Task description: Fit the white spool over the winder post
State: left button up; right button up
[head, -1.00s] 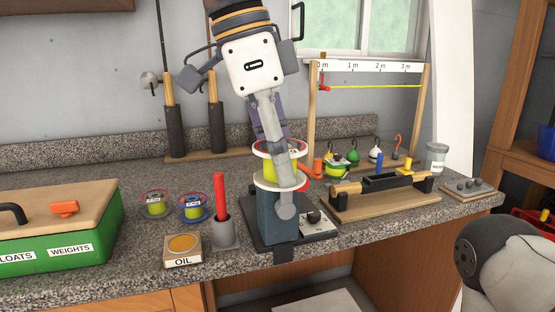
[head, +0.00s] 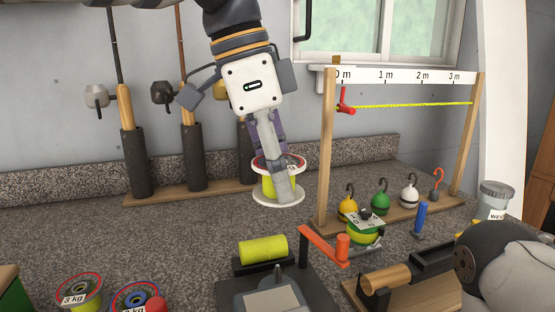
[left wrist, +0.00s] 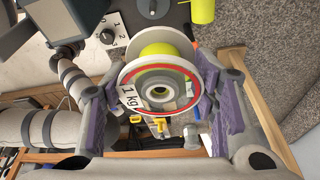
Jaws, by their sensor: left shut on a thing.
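The white spool (head: 263,194) has white flanges, yellow-green line and a red-ringed face. My left gripper (head: 276,178) is shut on it, one finger at each side, and holds it up in front of the counter's back part. In the left wrist view the spool (left wrist: 180,48) shows its open hub and a "1 kg" label. The winder (head: 232,292) stands low in the head view, nearer than the spool, with a red crank (head: 323,246) and a yellow-green cylinder (head: 262,249) lying across it. I cannot make out a separate post. The spool is apart from the winder.
Two labelled spools (head: 80,291) lie at lower left. Rods stand in a rack (head: 160,195) behind. A wooden measuring frame (head: 327,150) stands right of the spool, with several hooked weights (head: 380,195) beside it. Bare counter (head: 170,232) lies left of the winder.

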aim_at(271, 197)
pick_arm(q)
jog(key=f, duration=0.1)
jog(key=s+f, duration=0.1)
jog(key=f, duration=0.3)
jog(key=shift+s+f, duration=0.2)
jog(key=shift+s, duration=0.05)
jog(key=shift+w+f, duration=0.15)
jog(key=shift+w, duration=0.1)
jog(key=shift+s, duration=0.1)
jog(key=shift+f, duration=1.5)
